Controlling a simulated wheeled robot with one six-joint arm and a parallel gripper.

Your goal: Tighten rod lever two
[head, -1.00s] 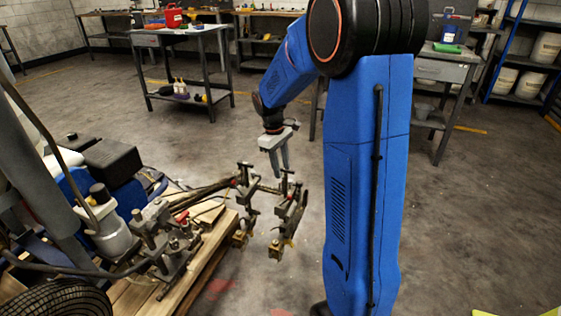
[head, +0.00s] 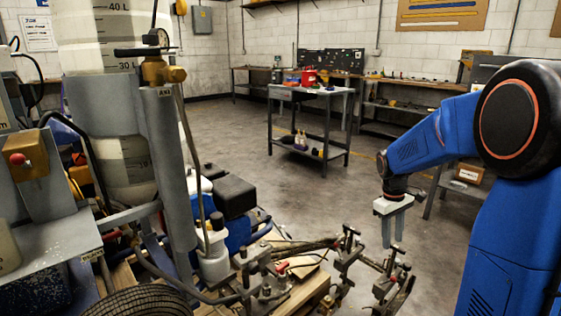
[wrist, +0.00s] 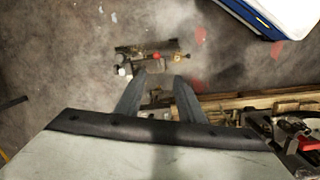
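My gripper (head: 393,243) points down in the head view, above the rod-and-clamp assembly at the lower right of the machine. Its two fingers are apart with nothing visible between them. The assembly has a nearer-left upright clamp (head: 346,244) and a right clamp (head: 394,268), both dark metal with T-shaped tops. I cannot tell which carries rod lever two. In the wrist view my fingertips (wrist: 160,76) are spread, and a metal clamp with a red knob (wrist: 155,57) lies just beyond them. The fingers look apart from it.
The striper's wooden pallet deck (head: 303,293), a tire (head: 140,303) and a grey post (head: 165,170) fill the lower left. A work table (head: 310,92) stands behind, with a red container (head: 309,77) on it. Open concrete floor lies between.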

